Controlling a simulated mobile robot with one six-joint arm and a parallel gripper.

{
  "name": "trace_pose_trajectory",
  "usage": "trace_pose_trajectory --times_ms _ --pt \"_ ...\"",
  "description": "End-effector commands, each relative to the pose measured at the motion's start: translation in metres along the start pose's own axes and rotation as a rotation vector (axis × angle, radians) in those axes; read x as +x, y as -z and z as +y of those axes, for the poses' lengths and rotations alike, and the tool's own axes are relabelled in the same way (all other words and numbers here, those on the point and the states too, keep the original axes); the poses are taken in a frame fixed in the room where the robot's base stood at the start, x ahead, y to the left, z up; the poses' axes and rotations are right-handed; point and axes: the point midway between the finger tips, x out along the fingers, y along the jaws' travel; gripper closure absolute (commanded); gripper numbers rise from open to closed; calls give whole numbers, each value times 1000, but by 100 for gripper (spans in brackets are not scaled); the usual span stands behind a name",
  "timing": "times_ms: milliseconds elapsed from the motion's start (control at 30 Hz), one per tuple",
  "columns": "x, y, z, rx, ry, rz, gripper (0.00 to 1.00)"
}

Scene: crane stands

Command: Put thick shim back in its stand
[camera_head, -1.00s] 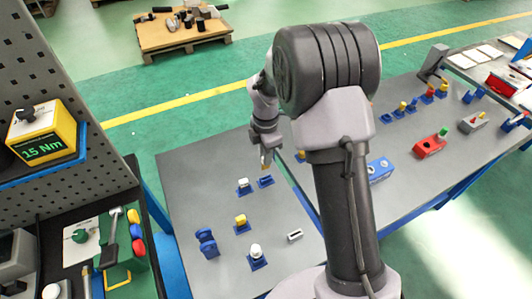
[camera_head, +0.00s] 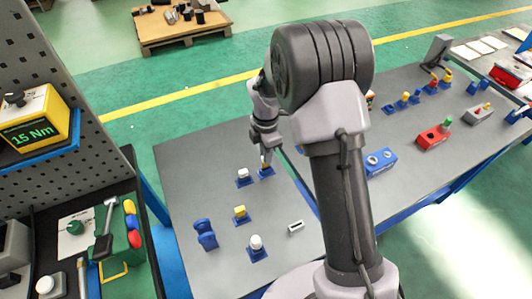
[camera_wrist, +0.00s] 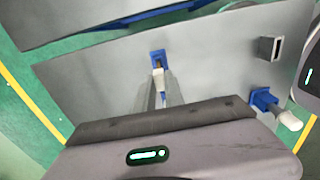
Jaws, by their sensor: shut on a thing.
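My gripper (camera_head: 266,158) points down over a small blue stand (camera_head: 267,172) near the far edge of the near table. It is shut on a small pale-topped piece, which seems to be the thick shim (camera_wrist: 158,76). In the wrist view the shim's narrow grey lower part meets the blue stand (camera_wrist: 157,54). The shim looks roughly in line with the stand's opening, but I cannot tell how deep it sits. My gripper's fingers hide part of it.
A white-topped piece (camera_head: 243,173) in its blue stand is close on the left. Bare table lies around the stands.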

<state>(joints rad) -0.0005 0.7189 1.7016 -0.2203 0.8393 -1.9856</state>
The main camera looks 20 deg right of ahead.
Motion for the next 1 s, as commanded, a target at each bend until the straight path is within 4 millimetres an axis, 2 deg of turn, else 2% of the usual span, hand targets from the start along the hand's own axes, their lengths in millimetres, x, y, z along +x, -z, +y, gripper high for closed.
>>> trace_pose_trajectory --times_ms 767,800,900,1000 --pt "33 0 0 1 1 0 100" --pt "32 0 0 1 0 0 80" --pt "31 0 0 1 0 0 61" --pt "31 0 0 1 0 0 61"
